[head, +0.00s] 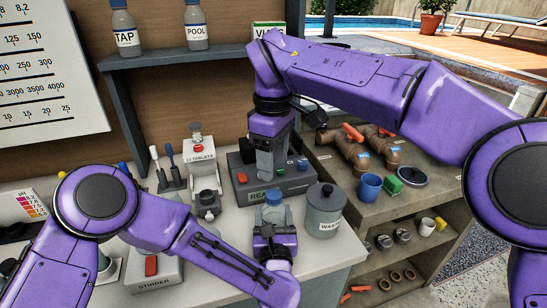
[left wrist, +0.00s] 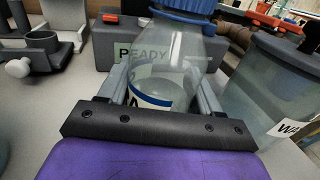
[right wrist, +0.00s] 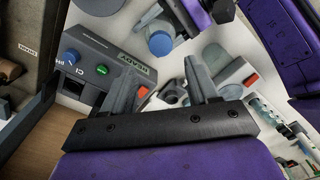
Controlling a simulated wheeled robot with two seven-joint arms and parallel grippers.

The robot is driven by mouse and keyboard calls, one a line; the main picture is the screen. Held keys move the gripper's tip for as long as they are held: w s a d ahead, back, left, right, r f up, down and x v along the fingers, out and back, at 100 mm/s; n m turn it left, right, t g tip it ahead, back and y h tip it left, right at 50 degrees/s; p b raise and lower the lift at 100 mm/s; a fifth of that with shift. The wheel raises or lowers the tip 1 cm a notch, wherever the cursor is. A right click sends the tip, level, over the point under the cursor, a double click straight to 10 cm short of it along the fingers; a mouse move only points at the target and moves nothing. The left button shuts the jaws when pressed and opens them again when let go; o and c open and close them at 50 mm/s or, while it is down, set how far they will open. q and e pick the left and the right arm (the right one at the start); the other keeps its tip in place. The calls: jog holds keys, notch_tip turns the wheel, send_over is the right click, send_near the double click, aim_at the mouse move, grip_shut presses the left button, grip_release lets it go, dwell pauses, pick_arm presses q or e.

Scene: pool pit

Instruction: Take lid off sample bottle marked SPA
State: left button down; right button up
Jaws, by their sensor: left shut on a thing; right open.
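The sample bottle (left wrist: 185,55) is clear, with a blue lid (head: 273,197) on top; only a final "A" of its label shows in the left wrist view. My left gripper (head: 273,228) is shut on the bottle's body and holds it upright at the front of the counter. The lid also shows from above in the right wrist view (right wrist: 160,43). My right gripper (head: 268,168) is open and empty, pointing down behind the bottle, over the grey reader. It is apart from the lid.
The grey reader (right wrist: 100,68) with READY on its display stands behind the bottle. A WASTE jar (head: 325,212) stands close on the right. The stirrer (head: 153,275) is at left front. Bottles marked TAP (head: 126,38) and POOL (head: 197,32) stand on the shelf.

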aim_at(274, 193)
notch_tip(274, 193, down, 8)
dwell(0.4)
jog(key=shift+c, duration=0.2)
